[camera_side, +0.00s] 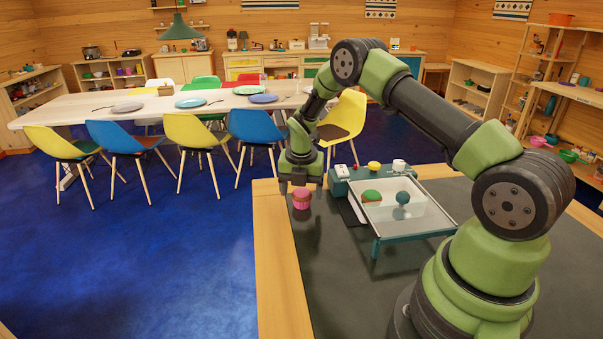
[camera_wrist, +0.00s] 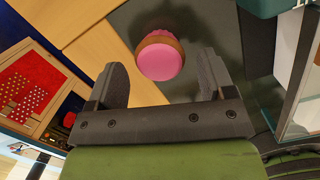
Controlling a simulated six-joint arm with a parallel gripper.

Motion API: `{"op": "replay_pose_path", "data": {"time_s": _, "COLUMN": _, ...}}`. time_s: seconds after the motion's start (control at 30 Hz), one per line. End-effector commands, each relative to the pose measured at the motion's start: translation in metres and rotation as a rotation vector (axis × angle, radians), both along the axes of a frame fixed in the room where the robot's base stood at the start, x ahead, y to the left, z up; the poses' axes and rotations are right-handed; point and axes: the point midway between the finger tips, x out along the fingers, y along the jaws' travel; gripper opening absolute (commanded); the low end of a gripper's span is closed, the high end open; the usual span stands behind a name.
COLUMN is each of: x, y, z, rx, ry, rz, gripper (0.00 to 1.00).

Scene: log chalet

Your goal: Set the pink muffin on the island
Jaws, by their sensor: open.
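The pink muffin (camera_side: 301,199) sits on the dark top of the island (camera_side: 330,270), near its wooden left edge. In the wrist view the muffin (camera_wrist: 161,58) shows a pink body and a brown band, just beyond my fingertips and roughly centred between them. My gripper (camera_side: 300,185) points down close above the muffin in the side view. In the wrist view my gripper (camera_wrist: 160,80) is open, with one finger to each side and nothing held. Whether a finger touches the muffin cannot be told.
A teal-framed, glass-topped case (camera_side: 402,208) stands right of the muffin, with small items on its back ledge. A dark strip with a white utensil (camera_side: 356,210) lies between them. The island's front left is clear. A long table (camera_side: 165,104) with chairs stands beyond.

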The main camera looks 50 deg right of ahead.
Motion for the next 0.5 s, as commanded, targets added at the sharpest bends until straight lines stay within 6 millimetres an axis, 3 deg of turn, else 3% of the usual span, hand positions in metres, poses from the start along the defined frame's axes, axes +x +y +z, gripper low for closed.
{"op": "replay_pose_path", "data": {"time_s": 0.3, "x": -0.004, "y": 0.008, "z": 0.067, "rx": -0.002, "ry": -0.005, "rz": 0.000, "gripper": 0.76}}
{"op": "replay_pose_path", "data": {"time_s": 0.5, "x": -0.007, "y": 0.012, "z": 0.100, "rx": -0.001, "ry": -0.003, "rz": 0.000, "gripper": 0.76}}
